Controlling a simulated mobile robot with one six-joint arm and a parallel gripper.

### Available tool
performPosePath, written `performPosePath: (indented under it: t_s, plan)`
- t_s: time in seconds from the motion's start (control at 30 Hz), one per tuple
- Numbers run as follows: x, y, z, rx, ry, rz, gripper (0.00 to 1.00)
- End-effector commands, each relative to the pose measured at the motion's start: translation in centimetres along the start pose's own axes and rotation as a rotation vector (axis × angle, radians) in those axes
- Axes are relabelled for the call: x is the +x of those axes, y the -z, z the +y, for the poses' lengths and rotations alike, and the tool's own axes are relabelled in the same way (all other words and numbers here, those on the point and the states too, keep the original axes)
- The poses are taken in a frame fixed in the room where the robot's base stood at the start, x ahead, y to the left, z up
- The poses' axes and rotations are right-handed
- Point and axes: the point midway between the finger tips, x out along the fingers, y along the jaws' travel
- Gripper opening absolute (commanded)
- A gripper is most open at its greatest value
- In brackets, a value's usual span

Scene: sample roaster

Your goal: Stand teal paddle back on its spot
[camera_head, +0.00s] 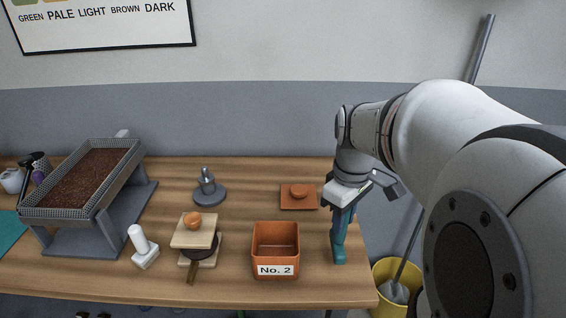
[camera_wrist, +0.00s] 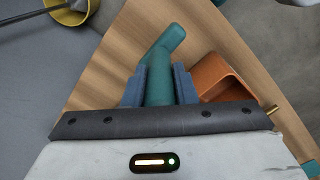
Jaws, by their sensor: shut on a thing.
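The teal paddle (camera_head: 339,249) is upright in my gripper (camera_head: 345,213), near the right end of the table and just right of the orange No. 2 box. Its lower end is at or just above the tabletop; I cannot tell whether it touches. In the wrist view the teal paddle (camera_wrist: 160,82) runs between the two blue-grey fingers of my gripper (camera_wrist: 158,80), which close on it from both sides. Its far end bends toward the upper right. I cannot make out a marked spot for the paddle.
The orange No. 2 box (camera_head: 275,262) stands close to the paddle. An orange lidded square (camera_head: 299,203), a grey round-based piece (camera_head: 209,194), a wooden press (camera_head: 200,260), a white piece (camera_head: 145,255) and a tray of brown grounds (camera_head: 92,178) stand leftward. A yellow bucket (camera_head: 386,272) is beyond the right edge.

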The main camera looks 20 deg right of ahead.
Motion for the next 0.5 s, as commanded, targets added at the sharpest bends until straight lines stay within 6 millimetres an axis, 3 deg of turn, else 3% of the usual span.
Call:
performPosePath:
  t_s: [0.33, 0.5]
  plan:
    - [3.9, -0.2, 0.2, 0.008, 0.001, -0.001, 0.02]
    - [4.2, -0.2, 0.2, 0.008, -0.001, 0.001, 0.02]
